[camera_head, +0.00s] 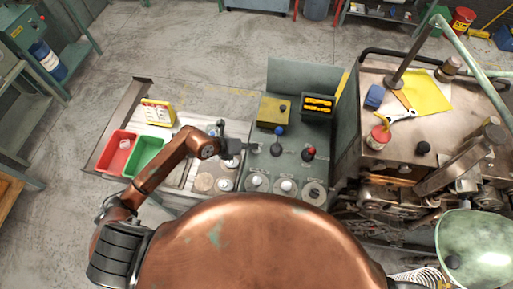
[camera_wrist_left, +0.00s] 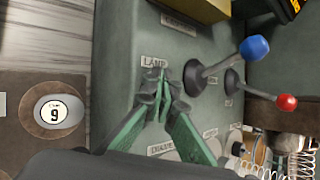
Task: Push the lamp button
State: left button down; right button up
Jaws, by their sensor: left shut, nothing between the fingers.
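My left gripper (camera_head: 249,147) is shut and empty, reaching over the grey-green control panel (camera_head: 262,166). In the left wrist view its green fingers (camera_wrist_left: 163,88) meet right below the LAMP label (camera_wrist_left: 153,62) on the panel (camera_wrist_left: 125,50). The lamp button itself does not show; the fingertips cover the spot below the label. I cannot tell whether they touch it. A green lamp shade (camera_head: 478,245) shows at the lower right in the head view. My right gripper is not in view.
A blue-knobbed lever (camera_wrist_left: 254,48) and a red-knobbed lever (camera_wrist_left: 287,102) stand close to the right of the fingers. Several dials line the panel's front. A red bin (camera_head: 117,153) and a green bin (camera_head: 146,155) lie left. A yellow box (camera_head: 273,111) stands behind.

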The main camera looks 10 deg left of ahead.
pick_arm(q)
jog(key=shift+s+r, duration=0.1)
jog(key=shift+r, duration=0.1)
notch_tip(320, 180, up, 3)
jog(key=p, duration=0.2)
jog(key=shift+p, duration=0.4)
jog(key=shift+r+p, duration=1.2)
jog(key=shift+r, duration=0.35)
